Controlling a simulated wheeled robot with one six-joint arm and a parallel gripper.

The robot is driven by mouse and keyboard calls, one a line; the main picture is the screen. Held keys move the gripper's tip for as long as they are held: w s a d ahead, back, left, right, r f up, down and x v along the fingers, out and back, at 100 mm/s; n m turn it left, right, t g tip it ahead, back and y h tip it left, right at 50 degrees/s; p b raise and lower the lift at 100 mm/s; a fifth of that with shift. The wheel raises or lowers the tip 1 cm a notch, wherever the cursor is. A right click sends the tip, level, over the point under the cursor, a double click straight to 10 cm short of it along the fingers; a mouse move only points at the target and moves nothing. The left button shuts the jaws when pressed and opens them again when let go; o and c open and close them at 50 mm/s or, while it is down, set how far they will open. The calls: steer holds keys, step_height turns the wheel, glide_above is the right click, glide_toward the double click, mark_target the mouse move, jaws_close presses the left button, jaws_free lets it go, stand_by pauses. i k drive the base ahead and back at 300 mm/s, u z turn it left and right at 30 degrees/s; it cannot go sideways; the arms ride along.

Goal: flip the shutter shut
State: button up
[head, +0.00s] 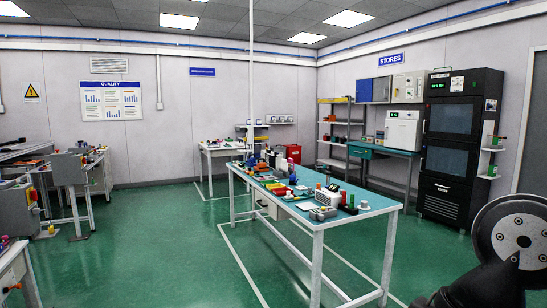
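I cannot make out a shutter for certain at this distance. A worktable (350,218) with a teal top and white legs stands in the middle, and small devices crowd its top. Among them are a grey box-like device (322,213) at the near edge and a white and dark device (328,196) behind it. A tall black cabinet (447,190) with two dark window panels stands at the right wall. Part of my own arm fills the lower right corner. My gripper does not show.
A teal bench (385,150) with a white machine (404,130) stands left of the cabinet. Shelves (340,135) stand in the back corner. Another bench (215,149) is at the back wall, and more benches are at left. Green floor is open around the worktable.

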mark_target(272, 159)
steer(key=u, duration=0.2)
steer(key=i, duration=0.95)
steer(key=u, duration=0.6)
steer(key=i, duration=2.05)
steer(key=u, duration=0.25)
steer(key=i, duration=2.05)
steer(key=z, duration=0.75)
steer(key=i, duration=2)
steer(key=z, duration=0.65)
steer(key=i, duration=0.55)
steer(key=z, duration=0.25)
